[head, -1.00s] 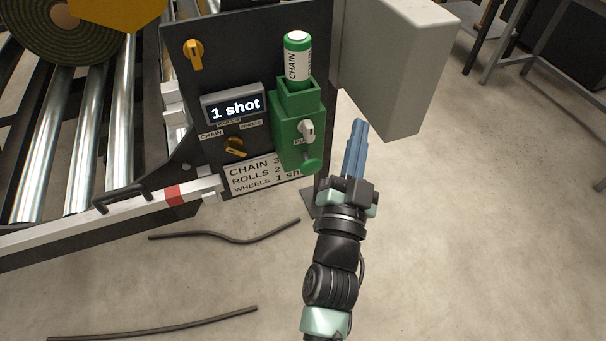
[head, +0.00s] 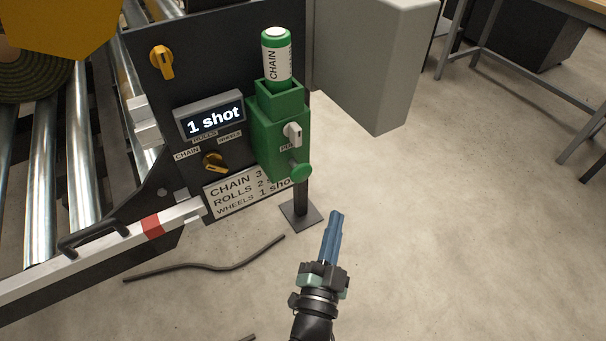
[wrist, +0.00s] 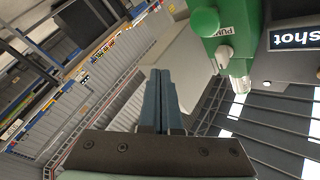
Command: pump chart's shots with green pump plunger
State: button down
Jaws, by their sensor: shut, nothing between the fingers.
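The green pump (head: 280,132) is fixed on the dark panel, with a green and white cartridge labelled CHAIN (head: 276,58) upright on top. Its green round plunger knob (head: 301,171) sticks out low on the front, below a white lever (head: 292,132). The knob also shows in the wrist view (wrist: 205,22). The display (head: 212,121) reads "1 shot". The chart (head: 245,192) lists CHAIN 3, ROLLS 2 and WHEELS 1 shot, partly covered by the pump. My gripper (head: 336,214) has its blue fingers together and empty, below and right of the knob, apart from it.
A yellow selector (head: 213,162) sits under the display among CHAIN, ROLLS and WHEELS labels. Another yellow switch (head: 162,62) is at upper left. A grey box (head: 375,65) juts out right of the pump.

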aim_at(301, 178)
jog(key=w+a+p, duration=0.2)
jog(key=w+a, duration=0.3)
jog(key=w, duration=0.2)
dwell(0.3)
jog(key=shift+w+a, duration=0.1)
dwell(1.8)
jog(key=shift+w+a, duration=0.2)
jog(key=shift+w, duration=0.1)
jog(key=shift+w+a+r, duration=0.1)
jog(key=shift+w+a, duration=0.75)
jog(key=shift+w, duration=0.25)
dwell(1.4)
jog(key=shift+s, duration=0.15)
jog(key=shift+s+d+p, duration=0.35)
jog(key=shift+s+d, duration=0.65)
jog(key=shift+s, duration=0.3)
